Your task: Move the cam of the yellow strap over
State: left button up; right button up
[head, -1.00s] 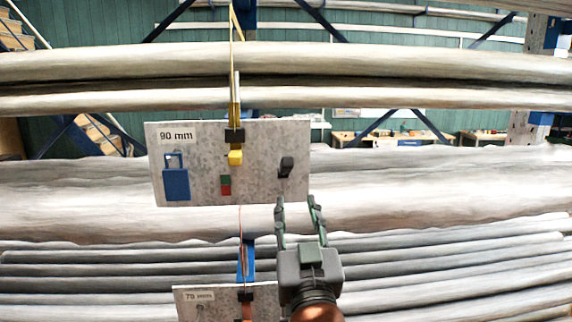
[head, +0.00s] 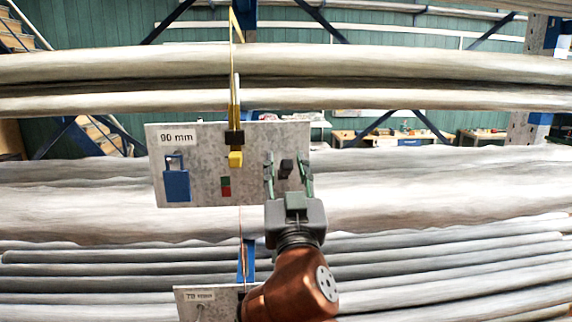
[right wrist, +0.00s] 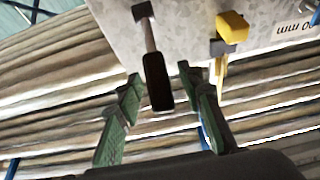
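The yellow strap (head: 234,95) hangs in front of the pipes down to a black buckle (head: 235,138) with a yellow block (head: 236,159) below it on the grey 90 mm plate (head: 255,190). The yellow block also shows in the right wrist view (right wrist: 232,27). A black-handled lever (head: 286,168) sticks out of the plate's right side; its dark grip (right wrist: 157,82) points towards me in the right wrist view. My right gripper (head: 288,172) is open, its green fingers either side of that grip, with gaps visible on both sides. My left gripper is not in view.
A second plate (head: 195,294) sits below, partly behind my right arm. Long grey pipes (head: 430,185) run across behind the plates.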

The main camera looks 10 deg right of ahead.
jog(key=shift+c, duration=0.2)
grip_shut()
dwell(0.5)
